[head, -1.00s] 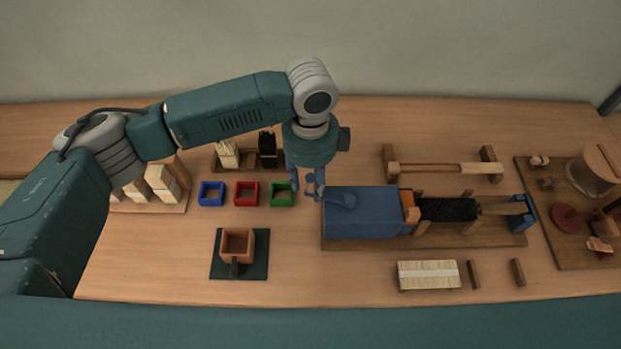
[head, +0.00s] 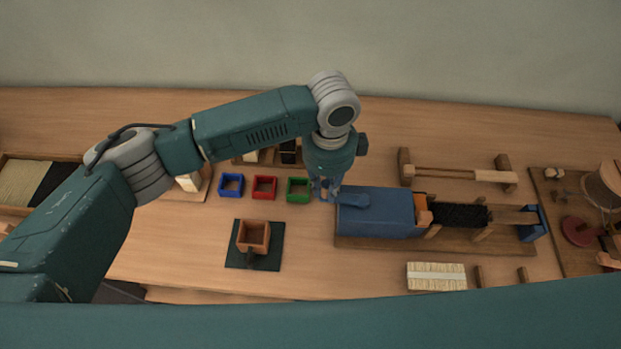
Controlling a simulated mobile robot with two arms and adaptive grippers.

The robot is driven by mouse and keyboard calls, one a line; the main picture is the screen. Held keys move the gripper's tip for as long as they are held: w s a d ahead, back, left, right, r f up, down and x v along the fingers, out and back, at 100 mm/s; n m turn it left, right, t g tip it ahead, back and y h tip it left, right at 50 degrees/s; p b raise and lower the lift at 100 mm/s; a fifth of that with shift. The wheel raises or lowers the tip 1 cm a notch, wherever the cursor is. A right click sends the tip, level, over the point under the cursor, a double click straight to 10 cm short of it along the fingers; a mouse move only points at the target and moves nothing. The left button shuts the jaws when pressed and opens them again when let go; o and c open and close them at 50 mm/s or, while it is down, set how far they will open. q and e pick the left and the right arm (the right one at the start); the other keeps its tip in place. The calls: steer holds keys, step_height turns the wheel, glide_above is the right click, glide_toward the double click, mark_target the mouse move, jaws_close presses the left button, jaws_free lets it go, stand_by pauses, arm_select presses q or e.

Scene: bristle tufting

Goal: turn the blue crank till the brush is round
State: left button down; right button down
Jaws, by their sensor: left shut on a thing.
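The blue crank (head: 352,199) is at the left end of the blue housing (head: 385,213) of the twisting machine. My left gripper (head: 327,192) points down at that end and is shut on the crank's handle; its fingers partly hide the grip. The brush (head: 459,214) is a dark, fuzzy black length stretched between an orange block (head: 423,210) and a wooden piece at the right. I cannot tell if its bristles stand evenly all round. My right gripper is not in view.
Blue (head: 231,185), red (head: 264,187) and green (head: 297,189) trays stand left of the machine. A wooden box (head: 253,236) sits on a dark mat. A pale bristle bundle (head: 436,276) lies in front, a wooden rack (head: 458,174) behind, and a spool stand (head: 581,231) at right.

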arm_select(q)
steer(key=c, duration=1.6)
jaws_free()
step_height(320, 180, up, 12)
steer(key=shift+r, duration=0.1)
